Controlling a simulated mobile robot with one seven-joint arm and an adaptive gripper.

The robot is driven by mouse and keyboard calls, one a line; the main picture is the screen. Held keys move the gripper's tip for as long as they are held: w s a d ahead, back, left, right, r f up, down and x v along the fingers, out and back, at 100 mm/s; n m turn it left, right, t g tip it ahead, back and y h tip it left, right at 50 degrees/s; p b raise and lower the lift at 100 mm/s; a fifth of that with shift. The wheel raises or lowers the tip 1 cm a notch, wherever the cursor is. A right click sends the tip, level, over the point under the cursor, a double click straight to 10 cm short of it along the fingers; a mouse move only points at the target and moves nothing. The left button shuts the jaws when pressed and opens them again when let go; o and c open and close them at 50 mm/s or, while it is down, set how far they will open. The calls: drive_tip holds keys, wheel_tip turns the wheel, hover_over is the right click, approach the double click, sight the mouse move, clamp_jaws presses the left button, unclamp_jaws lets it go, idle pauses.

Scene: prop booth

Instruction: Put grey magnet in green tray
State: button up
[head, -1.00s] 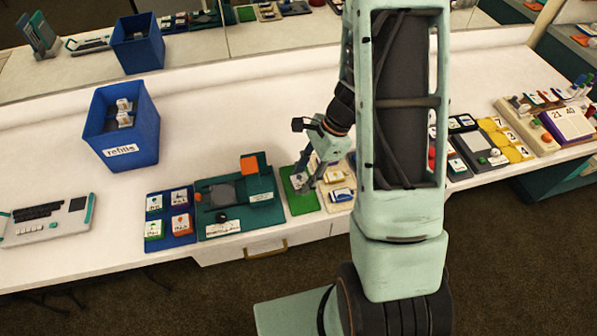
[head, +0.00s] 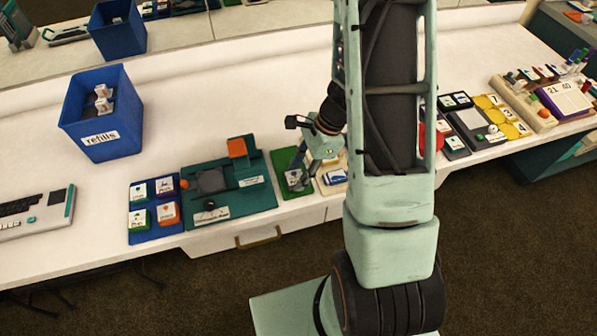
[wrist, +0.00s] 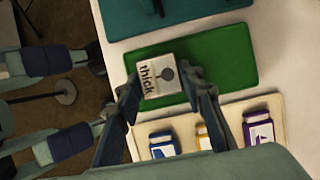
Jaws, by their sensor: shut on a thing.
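The grey magnet (wrist: 158,78) is a whitish square tile with the word "thick" and a dark grey round mark. My gripper (wrist: 161,90) is shut on it, one finger at each side. The green tray (wrist: 222,50) is a flat green rectangle, and the magnet is over its near part. Whether the magnet touches the tray is hard to tell. In the head view my gripper (head: 302,181) reaches down over the near end of the green tray (head: 287,159), and the magnet (head: 293,177) shows there as a small pale tile.
A cream tray (wrist: 235,112) with blue, yellow and purple tiles lies beside the green one. A teal board (head: 230,205) and a blue tray (head: 152,231) of tiles lie to the left. A blue refills bin (head: 75,125) stands behind, with clear white counter around it.

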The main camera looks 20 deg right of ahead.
idle(0.4)
drive_tip(key=o, duration=1.3)
drive_tip(key=shift+o, duration=0.2)
drive_tip(key=v, duration=1.2)
